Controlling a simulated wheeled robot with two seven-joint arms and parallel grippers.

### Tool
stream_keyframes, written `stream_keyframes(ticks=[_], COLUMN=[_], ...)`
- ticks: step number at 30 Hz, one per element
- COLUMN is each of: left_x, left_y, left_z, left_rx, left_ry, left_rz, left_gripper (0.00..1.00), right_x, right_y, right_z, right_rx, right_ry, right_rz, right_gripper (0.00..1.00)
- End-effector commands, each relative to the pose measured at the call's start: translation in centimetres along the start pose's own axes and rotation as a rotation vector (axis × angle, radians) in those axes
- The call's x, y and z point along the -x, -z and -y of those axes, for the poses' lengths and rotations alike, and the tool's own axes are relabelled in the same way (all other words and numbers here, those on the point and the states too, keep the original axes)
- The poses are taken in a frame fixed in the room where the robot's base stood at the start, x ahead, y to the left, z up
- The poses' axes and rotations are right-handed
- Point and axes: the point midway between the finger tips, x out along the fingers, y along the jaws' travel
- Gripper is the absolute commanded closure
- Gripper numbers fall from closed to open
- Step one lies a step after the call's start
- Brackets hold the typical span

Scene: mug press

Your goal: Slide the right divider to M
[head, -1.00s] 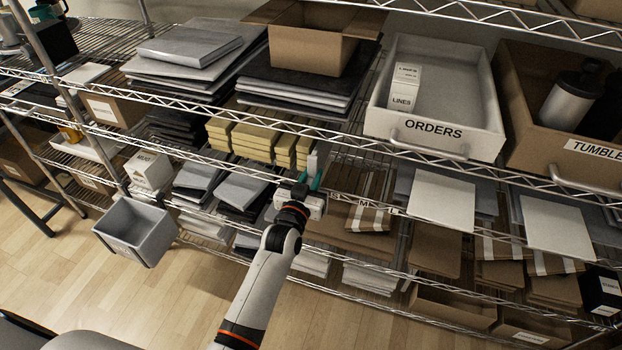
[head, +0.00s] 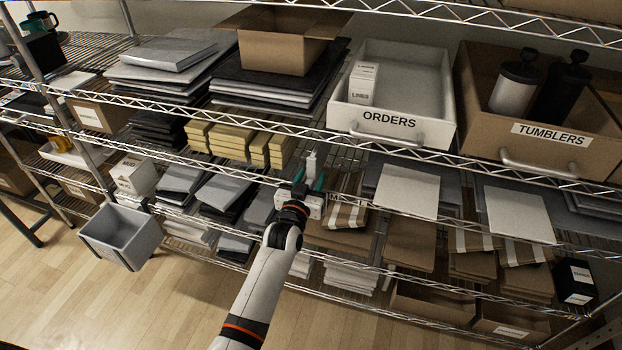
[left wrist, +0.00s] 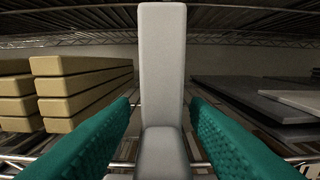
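The right divider (head: 311,164) is a pale grey upright piece on the middle shelf's front rail. In the left wrist view the divider (left wrist: 162,70) stands in the centre, above a grey block-like base. My left gripper (head: 309,183) has its teal fingers on either side of it. In the left wrist view the gripper (left wrist: 160,105) shows a narrow gap on each side of the divider, so it looks open around it; any light contact is hard to tell. A small M label (head: 335,202) is on the rail, just right of my gripper. My right gripper is not in view.
Yellow-tan stacks (head: 231,142) lie left of the divider, and brown packets with pale bands (head: 350,206) lie to its right. The ORDERS bin (head: 437,128) and TUMBLERS bin (head: 470,140) stand on the shelf above. A grey bin (head: 122,237) hangs at the left.

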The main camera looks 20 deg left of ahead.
Motion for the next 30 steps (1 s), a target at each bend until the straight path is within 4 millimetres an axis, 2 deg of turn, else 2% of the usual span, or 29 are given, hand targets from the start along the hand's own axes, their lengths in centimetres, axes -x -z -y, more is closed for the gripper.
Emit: stream_keyframes(ticks=[7, 11, 14, 24, 30], left_x=[0.0, 0.8, 2.2, 9.2, 11.5], left_y=[0.0, 0.0, 0.1, 0.2, 0.1], left_z=[0.0, 0.0, 0.0, 0.0, 0.0], left_rx=[0.001, 0.001, 0.001, 0.000, 0.000], left_ry=[0.000, 0.000, 0.000, 0.000, 0.001], left_rz=[0.001, 0.000, 0.000, -0.001, -0.001], left_gripper=[0.58, 0.58, 0.58, 0.58, 0.58], right_x=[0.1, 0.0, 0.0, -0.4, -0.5], right_y=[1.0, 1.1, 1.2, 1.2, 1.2], right_z=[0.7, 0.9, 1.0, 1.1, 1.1], right_rx=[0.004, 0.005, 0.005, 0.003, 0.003], right_ry=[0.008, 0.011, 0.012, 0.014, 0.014], right_rz=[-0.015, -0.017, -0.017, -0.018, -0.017], right_gripper=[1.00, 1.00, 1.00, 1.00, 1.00])
